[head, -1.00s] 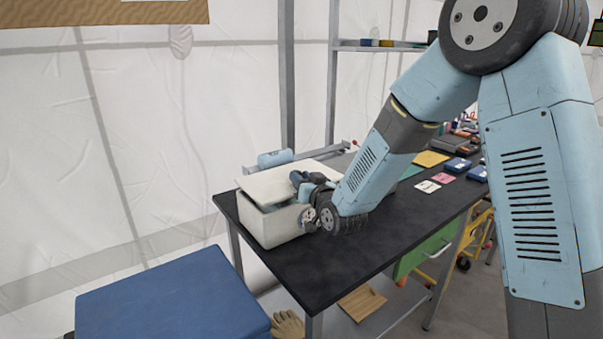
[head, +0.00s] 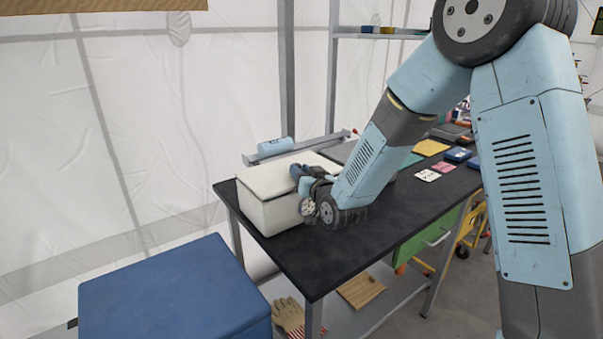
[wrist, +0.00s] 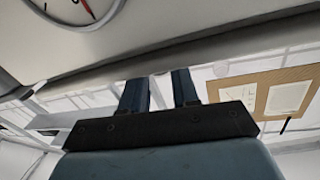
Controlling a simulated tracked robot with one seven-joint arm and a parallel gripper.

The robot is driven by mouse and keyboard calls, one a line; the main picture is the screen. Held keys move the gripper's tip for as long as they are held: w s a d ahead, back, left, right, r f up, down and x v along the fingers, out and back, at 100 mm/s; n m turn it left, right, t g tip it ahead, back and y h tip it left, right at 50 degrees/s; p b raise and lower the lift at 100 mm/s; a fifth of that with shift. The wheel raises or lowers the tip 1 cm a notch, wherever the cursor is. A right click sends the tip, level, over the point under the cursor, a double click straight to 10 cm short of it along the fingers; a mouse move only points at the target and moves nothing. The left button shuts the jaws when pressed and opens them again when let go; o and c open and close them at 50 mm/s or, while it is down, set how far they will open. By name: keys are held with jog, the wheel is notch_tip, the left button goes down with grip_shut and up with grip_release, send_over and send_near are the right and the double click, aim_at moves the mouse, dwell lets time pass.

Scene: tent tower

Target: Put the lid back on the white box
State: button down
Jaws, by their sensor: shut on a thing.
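The white box (head: 272,218) stands at the near left end of the dark workbench. Its off-white lid (head: 272,178) lies on top of it, about level, with no clear gap along the visible front edge. My gripper (head: 298,172) is at the lid's right side, shut on the lid. My wrist hides the box's right side, so I cannot tell how the lid sits there. In the wrist view the two dark blue fingers of my gripper (wrist: 160,78) reach up to a pale surface.
The dark workbench (head: 310,268) is clear in front of the box. A light-blue cylinder (head: 275,146) and a grey rail lie behind it. Cards and small boxes lie toward the far right. A blue box (head: 165,290) stands at the lower left.

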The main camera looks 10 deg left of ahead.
jog(key=shift+f, duration=0.55)
dwell(0.6)
jog(key=c, duration=0.8)
grip_release()
jog(key=shift+o, duration=0.2)
